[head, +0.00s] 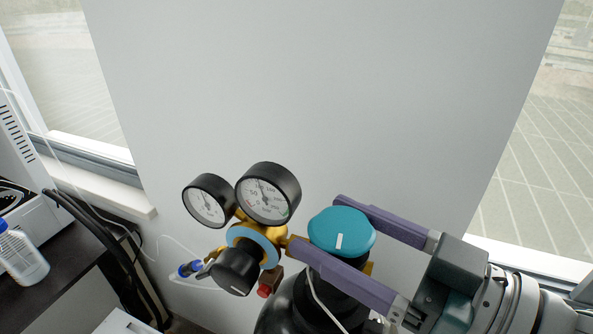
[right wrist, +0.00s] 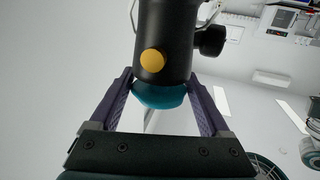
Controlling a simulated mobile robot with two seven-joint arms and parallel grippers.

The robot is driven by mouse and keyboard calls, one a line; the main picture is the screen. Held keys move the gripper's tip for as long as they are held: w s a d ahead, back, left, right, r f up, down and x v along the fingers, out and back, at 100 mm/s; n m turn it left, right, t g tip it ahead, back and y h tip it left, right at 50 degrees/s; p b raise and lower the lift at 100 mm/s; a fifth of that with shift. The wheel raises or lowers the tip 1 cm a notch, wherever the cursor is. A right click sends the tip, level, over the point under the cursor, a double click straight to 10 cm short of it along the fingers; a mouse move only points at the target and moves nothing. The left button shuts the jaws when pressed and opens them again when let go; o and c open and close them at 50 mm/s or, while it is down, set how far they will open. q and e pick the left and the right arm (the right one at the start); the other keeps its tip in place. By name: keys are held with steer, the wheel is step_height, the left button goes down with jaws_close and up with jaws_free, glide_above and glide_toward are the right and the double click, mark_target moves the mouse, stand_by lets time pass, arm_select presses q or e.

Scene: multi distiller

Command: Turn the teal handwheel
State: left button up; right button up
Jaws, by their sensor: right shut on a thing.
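The teal handwheel (head: 341,231) sits on top of a black gas cylinder (head: 285,312) at the lower middle of the head view. A white mark on its top points roughly toward the camera. My right gripper (head: 322,228) reaches in from the right with its purple fingers on either side of the handwheel, shut on it. In the right wrist view the handwheel (right wrist: 160,96) lies between the fingertips of my right gripper (right wrist: 165,85), below the black neck. The wheel's far side is partly hidden. My left gripper is not in view.
A brass regulator (head: 266,240) with two round gauges (head: 268,193) and a black knob (head: 236,271) stands just left of the handwheel. A dark table (head: 60,262) with a white bottle (head: 22,256) is at far left. A plain wall rises behind.

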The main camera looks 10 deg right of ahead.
steer(key=shift+r+m+t+h, duration=0.1)
steer(key=shift+m+t+h, duration=0.4)
steer(key=shift+h, duration=0.1)
steer(key=shift+m+h+p, duration=0.3)
steer(key=shift+h+p, duration=0.05)
steer(key=shift+h, duration=0.05)
steer(key=o, duration=1.2)
